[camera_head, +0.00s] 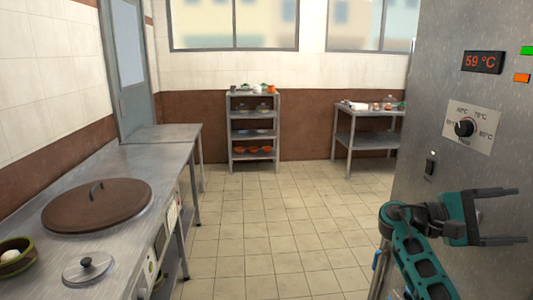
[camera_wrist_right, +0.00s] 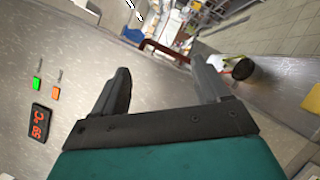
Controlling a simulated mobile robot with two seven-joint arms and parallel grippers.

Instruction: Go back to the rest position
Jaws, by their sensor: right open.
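My right gripper (camera_head: 500,216) is at the lower right of the head view, in front of the steel cabinet and pointing right. Its two dark fingers are apart with nothing between them. The right wrist view also shows the open, empty fingers (camera_wrist_right: 163,92), with the cabinet face on the left side of that view. My left gripper is in neither view.
The steel cabinet (camera_head: 440,60) with a red 59 °C display (camera_head: 482,62) and a knob (camera_head: 464,128) stands close on the right. A steel counter (camera_head: 130,165) with a brown round lid (camera_head: 97,205) runs along the left. The tiled floor (camera_head: 270,220) between is clear.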

